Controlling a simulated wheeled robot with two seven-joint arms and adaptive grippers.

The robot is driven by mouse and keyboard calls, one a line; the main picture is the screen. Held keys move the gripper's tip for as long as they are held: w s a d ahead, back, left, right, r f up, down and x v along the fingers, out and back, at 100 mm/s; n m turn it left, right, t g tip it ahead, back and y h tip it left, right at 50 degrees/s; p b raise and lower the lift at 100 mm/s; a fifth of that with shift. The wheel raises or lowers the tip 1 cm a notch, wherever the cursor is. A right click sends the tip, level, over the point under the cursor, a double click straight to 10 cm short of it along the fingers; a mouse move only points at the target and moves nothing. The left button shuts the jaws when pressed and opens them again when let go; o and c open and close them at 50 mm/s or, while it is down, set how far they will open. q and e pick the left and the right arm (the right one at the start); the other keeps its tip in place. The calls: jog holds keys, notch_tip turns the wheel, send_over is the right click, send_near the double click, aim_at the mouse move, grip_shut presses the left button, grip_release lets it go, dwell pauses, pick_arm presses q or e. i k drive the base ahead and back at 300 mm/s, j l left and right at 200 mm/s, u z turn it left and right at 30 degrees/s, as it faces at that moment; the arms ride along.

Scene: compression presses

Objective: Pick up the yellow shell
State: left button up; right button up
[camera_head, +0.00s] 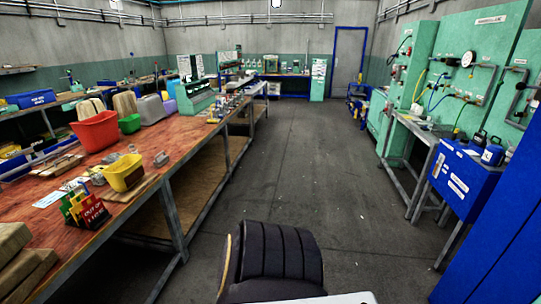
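A yellow open-topped bin-like shell (124,173) sits on the red-brown top of the long workbench (150,190) on the left, near its front edge. It rests on or against a thin brown board (132,190). Small clear items stand just behind it and to its right. Neither of my grippers shows in the head view, so I cannot see their fingers.
A red bin (98,131) and a green bin (130,124) stand farther back on the bench. Colored signs (84,208) stand nearer. A dark ribbed shape fills the bottom centre; I cannot tell whether it is mine. The grey floor (300,160) ahead is clear.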

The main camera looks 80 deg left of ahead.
aim_at(124, 177)
jog(key=l+u, duration=0.1)
jog(key=u, duration=3.95)
jog(key=i+l+u, duration=0.1)
jog(key=i, duration=0.2)
jog(key=i+l+u, duration=0.15)
jog(key=i, duration=0.15)
